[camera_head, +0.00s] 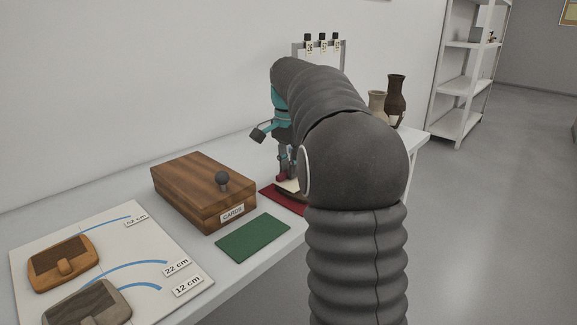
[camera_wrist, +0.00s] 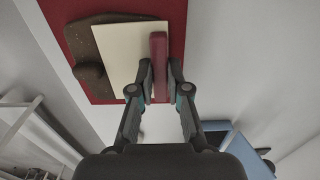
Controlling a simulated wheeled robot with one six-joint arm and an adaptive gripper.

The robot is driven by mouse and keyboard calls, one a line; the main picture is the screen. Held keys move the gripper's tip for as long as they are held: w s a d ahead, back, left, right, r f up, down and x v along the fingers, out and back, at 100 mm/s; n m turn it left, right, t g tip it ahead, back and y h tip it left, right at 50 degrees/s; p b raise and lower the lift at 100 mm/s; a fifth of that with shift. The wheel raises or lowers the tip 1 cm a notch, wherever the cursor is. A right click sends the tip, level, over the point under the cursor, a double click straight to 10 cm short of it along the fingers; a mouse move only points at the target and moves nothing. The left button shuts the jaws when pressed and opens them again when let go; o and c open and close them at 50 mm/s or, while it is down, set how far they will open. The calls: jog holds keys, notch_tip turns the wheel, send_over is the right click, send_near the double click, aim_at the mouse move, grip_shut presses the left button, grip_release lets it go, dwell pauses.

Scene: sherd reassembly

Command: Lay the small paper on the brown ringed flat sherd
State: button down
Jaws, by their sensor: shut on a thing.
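My gripper (camera_wrist: 160,78) is shut on the dark red grip bar (camera_wrist: 159,50) of the small paper (camera_wrist: 124,50), a cream sheet; the gripper also shows in the head view (camera_head: 286,168). The paper (camera_head: 290,186) is over a brown flat sherd (camera_wrist: 103,38) with a knob, covering much of it. The sherd's left part sticks out past the paper. The sherd lies on a dark red mat (camera_wrist: 60,12). Whether the paper touches the sherd, and whether this sherd has rings, I cannot tell. In the head view my arm hides part of this spot.
A wooden cards box (camera_head: 205,188) with a round knob stands left of the red mat (camera_head: 284,202). A green mat (camera_head: 253,238) lies in front. A marked board (camera_head: 140,245) at left holds two knobbed sherds (camera_head: 65,262). Vases (camera_head: 396,95) stand at the far end.

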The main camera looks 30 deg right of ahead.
jog(key=c, duration=0.6)
grip_release()
jog(key=shift+r, duration=0.1)
jog(key=shift+r+p, duration=0.5)
jog(key=shift+r, duration=2.9)
